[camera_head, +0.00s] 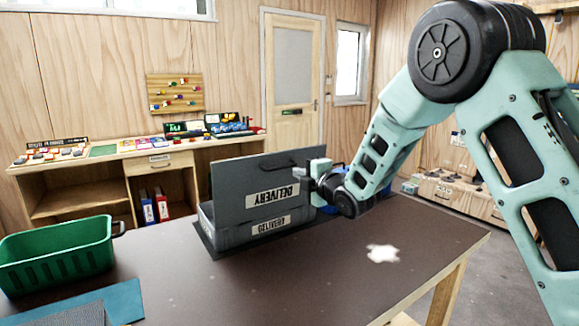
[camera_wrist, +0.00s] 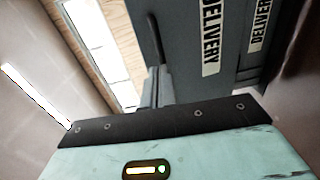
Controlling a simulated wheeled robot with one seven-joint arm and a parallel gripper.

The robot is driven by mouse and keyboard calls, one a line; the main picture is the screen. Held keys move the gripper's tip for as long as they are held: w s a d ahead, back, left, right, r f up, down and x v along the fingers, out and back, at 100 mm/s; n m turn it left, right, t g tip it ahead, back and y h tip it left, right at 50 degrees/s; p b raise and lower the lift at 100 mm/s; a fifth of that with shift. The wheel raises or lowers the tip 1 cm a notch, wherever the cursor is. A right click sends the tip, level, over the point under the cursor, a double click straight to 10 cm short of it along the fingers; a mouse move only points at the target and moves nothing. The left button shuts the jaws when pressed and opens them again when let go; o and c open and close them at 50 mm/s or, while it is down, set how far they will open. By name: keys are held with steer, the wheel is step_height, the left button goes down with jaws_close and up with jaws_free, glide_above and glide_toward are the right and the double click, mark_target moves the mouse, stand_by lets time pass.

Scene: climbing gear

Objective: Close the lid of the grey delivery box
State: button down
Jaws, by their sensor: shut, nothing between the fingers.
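The grey delivery box (camera_head: 232,233) stands on the dark table, with an upside-down "DELIVERY" label on its side. In the wrist view my gripper (camera_wrist: 157,90) is shut and empty, beside the lid (camera_wrist: 178,45) and near the dark handle (camera_wrist: 153,40).
A green crate (camera_head: 60,258) stands on the table (camera_head: 200,295) at the left, near a teal mat (camera_head: 125,302). Something blue (camera_head: 335,172) is partly hidden behind my gripper. A white patch (camera_head: 382,253) lies on the tabletop at right. The front middle of the table is clear.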

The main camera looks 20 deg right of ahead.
mark_target(284, 166)
steer(key=p+x, duration=0.1)
steer(key=x, duration=0.4)
steer(key=shift+w+a, duration=0.1)
steer(key=shift+w, duration=0.2)
steer(key=shift+r+p, duration=0.15)
steer(key=shift+p, duration=0.2)
